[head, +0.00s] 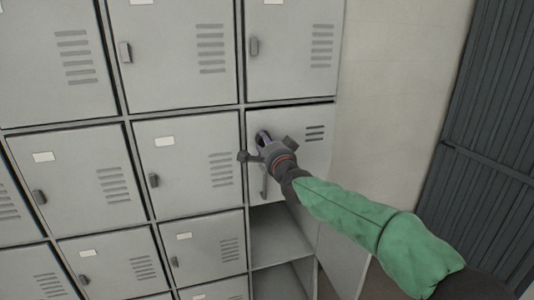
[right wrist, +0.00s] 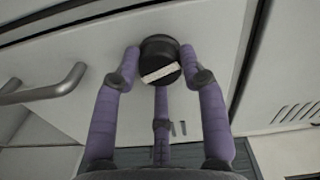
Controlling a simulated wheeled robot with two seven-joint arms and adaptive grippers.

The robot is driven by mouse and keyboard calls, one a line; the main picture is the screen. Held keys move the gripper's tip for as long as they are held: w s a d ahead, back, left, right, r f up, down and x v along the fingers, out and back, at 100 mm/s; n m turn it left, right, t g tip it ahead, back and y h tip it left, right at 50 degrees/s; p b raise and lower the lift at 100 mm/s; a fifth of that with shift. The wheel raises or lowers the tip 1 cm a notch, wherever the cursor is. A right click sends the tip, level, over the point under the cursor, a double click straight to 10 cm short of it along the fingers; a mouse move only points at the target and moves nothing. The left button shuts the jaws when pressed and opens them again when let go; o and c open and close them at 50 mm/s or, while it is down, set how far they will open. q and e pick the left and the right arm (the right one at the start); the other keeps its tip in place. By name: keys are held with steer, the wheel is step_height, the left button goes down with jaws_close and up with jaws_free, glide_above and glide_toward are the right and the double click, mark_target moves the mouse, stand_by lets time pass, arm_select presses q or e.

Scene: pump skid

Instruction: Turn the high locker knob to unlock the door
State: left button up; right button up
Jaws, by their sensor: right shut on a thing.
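The high locker door (head: 314,158) is light grey, with slots and a bar handle (head: 264,187); it sits flush in its frame. Its black round knob (right wrist: 160,46) shows in the right wrist view, with a pale bar across its face, tilted slightly in that picture. My right gripper (head: 263,138) is at this door in the head view and hides the knob there. In the right wrist view its purple fingers (right wrist: 159,60) are closed around the knob, one on each side and one below. The bar handle (right wrist: 45,92) is left of them. My left gripper is out of view.
Several shut grey lockers (head: 185,165) with small dark latches fill the left. Below the knob's door is an open, empty compartment (head: 280,232), with a door panel (head: 343,258) standing out at its right. A bare wall (head: 395,90) and a dark ribbed panel (head: 490,130) are to the right.

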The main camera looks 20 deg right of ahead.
steer(key=shift+a+f+m+b, duration=0.2)
steer(key=shift+m+b, duration=0.35)
steer(key=shift+m, duration=0.45)
steer(key=shift+a+f+m+b, duration=0.1)
steer(key=shift+f+m+b, duration=0.1)
steer(key=shift+m+b, duration=0.6)
steer(key=shift+m, duration=0.3)
steer(key=o, duration=1.1)
steer(key=shift+o, duration=0.2)
steer(key=shift+w+r, duration=0.1)
steer(key=shift+r, duration=0.1)
steer(key=shift+s+d+r, duration=0.15)
steer(key=shift+s, duration=0.05)
steer(key=s, duration=1.1)
steer(key=shift+s, duration=0.35)
steer(key=shift+d, duration=0.1)
